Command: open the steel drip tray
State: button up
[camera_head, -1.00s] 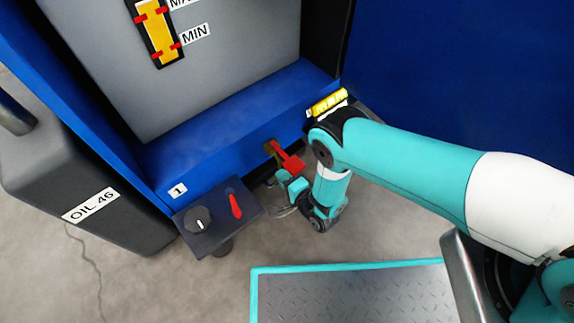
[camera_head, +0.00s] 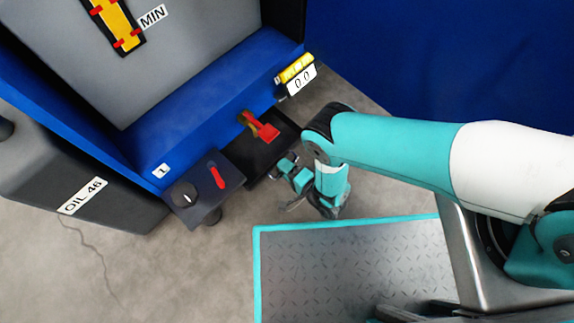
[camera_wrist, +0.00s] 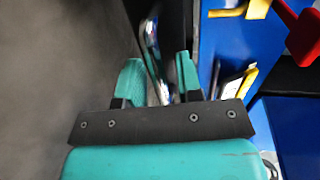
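The drip tray (camera_head: 267,157) is a dark, shallow drawer under the blue machine's front edge. It stands partly pulled out in the head view, below the red-handled valve (camera_head: 262,130). My gripper (camera_head: 288,172) is low at the tray's front. In the wrist view, the two teal fingers of my gripper (camera_wrist: 158,70) are apart. A shiny metal bar handle (camera_wrist: 152,42) runs between them, with a gap visible beside it. The tray's inside is partly seen in the head view; the handle is hard to make out there.
A control box (camera_head: 204,187) with a knob and red lever stands left of the tray. A dark OIL 46 container (camera_head: 120,210) is at the left. A yellow-topped counter (camera_head: 300,78) is on the machine's corner. A teal-edged floor plate (camera_head: 350,260) lies in front.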

jog(key=shift+w+r, duration=0.1)
jog(key=shift+r, duration=0.1)
jog(key=o, duration=0.8)
notch_tip(320, 180, up, 9)
jog(key=p, duration=0.6)
jog(key=shift+w+r, duration=0.15)
jog(key=shift+r, duration=0.05)
notch_tip(320, 180, up, 5)
jog(key=shift+f+p, duration=0.2)
jog(key=shift+p, duration=0.95)
jog(key=c, duration=0.8)
jog(key=r+p, duration=0.1)
jog(key=r, duration=0.1)
jog(key=r+p, duration=0.1)
jog(key=r, duration=0.2)
jog(key=shift+s+r, duration=0.2)
jog(key=shift+r, duration=0.15)
